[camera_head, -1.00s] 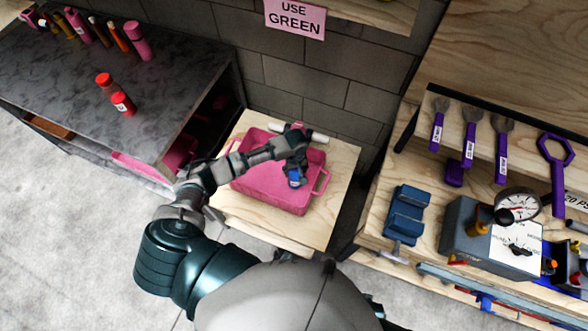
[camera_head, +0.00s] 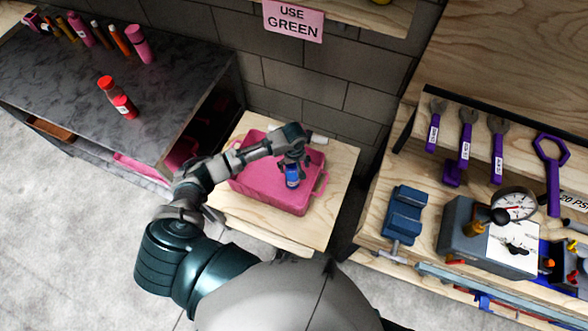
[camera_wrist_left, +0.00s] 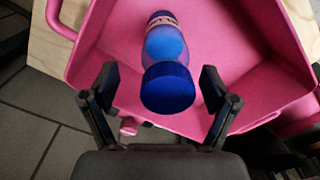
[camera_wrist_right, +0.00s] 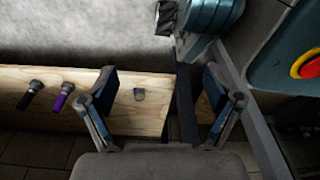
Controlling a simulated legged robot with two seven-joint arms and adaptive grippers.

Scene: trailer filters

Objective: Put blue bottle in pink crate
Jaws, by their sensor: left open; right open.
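The blue bottle (camera_head: 292,177) is over the inside of the pink crate (camera_head: 262,186), near its right end. In the left wrist view the bottle (camera_wrist_left: 165,60) points its dark blue cap toward me, with the pink crate floor (camera_wrist_left: 220,60) behind it. My left gripper (camera_head: 293,162) is just above the bottle. Its two fingers (camera_wrist_left: 158,88) are apart on either side of the cap, with gaps on both sides. Whether the bottle rests on the crate floor is hard to tell. My right gripper (camera_wrist_right: 160,88) is open and empty, away from the crate.
The crate stands on a low wooden table (camera_head: 318,226). At right is a workbench (camera_head: 430,220) with a blue vise (camera_head: 404,214), a gauge (camera_head: 514,204) and purple wrenches (camera_head: 466,135). A wall stands behind.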

